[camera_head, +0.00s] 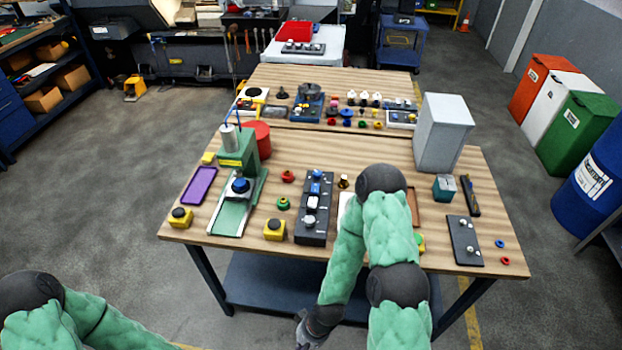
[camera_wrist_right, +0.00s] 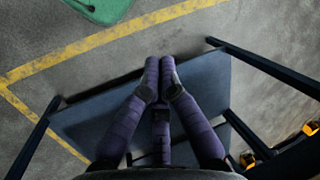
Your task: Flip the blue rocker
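A dark control panel (camera_head: 315,234) lies on the wooden table, carrying several switches. A blue switch (camera_head: 317,175) sits at its far end, with a white switch (camera_head: 312,202) and a pale round knob nearer me. The parts are too small to tell which way the blue rocker is tipped. My right gripper (camera_head: 304,332) hangs low in front of the table's front edge, well away from the panel. In the right wrist view its purple fingers (camera_wrist_right: 160,72) meet at the tips with nothing between them. My left arm shows at the bottom left; its gripper is out of view.
A green press (camera_head: 238,150) and yellow button boxes (camera_head: 275,229) stand left of the panel. My right arm covers some items to its right. A tall grey box (camera_head: 443,133) stands at the back right. The table's lower shelf (camera_wrist_right: 90,122) is below my right gripper.

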